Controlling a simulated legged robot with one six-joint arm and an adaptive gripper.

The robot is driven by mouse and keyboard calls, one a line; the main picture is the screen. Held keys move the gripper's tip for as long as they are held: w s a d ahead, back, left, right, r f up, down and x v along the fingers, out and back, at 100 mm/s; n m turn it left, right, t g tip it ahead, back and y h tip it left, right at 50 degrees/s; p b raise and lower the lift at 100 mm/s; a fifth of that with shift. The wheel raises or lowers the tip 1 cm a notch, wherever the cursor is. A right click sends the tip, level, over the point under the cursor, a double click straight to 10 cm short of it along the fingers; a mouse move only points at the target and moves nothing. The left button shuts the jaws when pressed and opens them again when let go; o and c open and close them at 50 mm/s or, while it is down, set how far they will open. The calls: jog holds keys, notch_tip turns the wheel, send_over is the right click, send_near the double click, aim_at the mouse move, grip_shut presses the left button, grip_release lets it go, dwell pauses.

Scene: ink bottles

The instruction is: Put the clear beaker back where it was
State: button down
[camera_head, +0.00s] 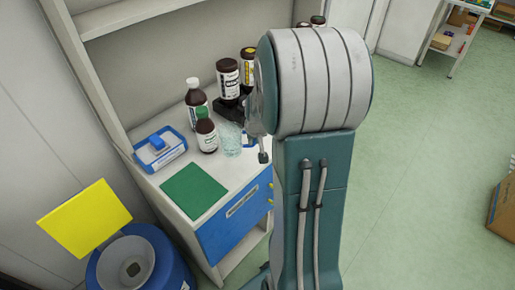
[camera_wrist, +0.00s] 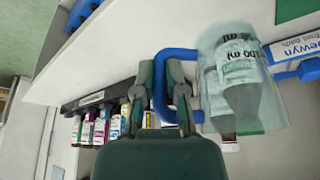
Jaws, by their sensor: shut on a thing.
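My gripper (camera_wrist: 162,76) is shut on the blue handle, with a finger on each side. Dark bottle shapes show through the clear wall. In the head view my arm hides most of the gripper. I cannot tell whether the beaker's base touches the worktop.
A blue-and-white box (camera_head: 160,148) is left. The green mat (camera_head: 195,190) in front is bare. Small ink bottles (camera_wrist: 102,125) show in the wrist view.

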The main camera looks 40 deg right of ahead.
jog(key=d+f, duration=0.1)
jog(key=w+d+f, duration=0.1)
jog(key=f, duration=0.1)
jog(key=w+d+f, duration=0.1)
jog(key=f, duration=0.1)
jog(key=shift+d, duration=0.15)
jog(key=shift+w+f, duration=0.1)
jog(key=shift+f, duration=1.4)
jog(key=shift+f, duration=0.1)
jog(key=c, duration=0.7)
grip_release()
jog(key=v, duration=1.2)
jog(key=s+a+r+n+t+y, duration=0.1)
jog(key=s+a+r, duration=0.1)
jog(key=a+r, duration=0.45)
jog(key=s+a+r+n, duration=0.2)
jog(key=s+a+r, duration=0.15)
jog(key=a, duration=0.55)
jog(key=s+a+r+n+y, duration=0.1)
jog(key=s+a+r, duration=0.3)
jog(key=s+a, duration=0.5)
jog(key=shift+s+a+n+t, duration=0.3)
jog(key=shift+s+a+n, duration=0.1)
jog(key=shift+n, duration=0.2)
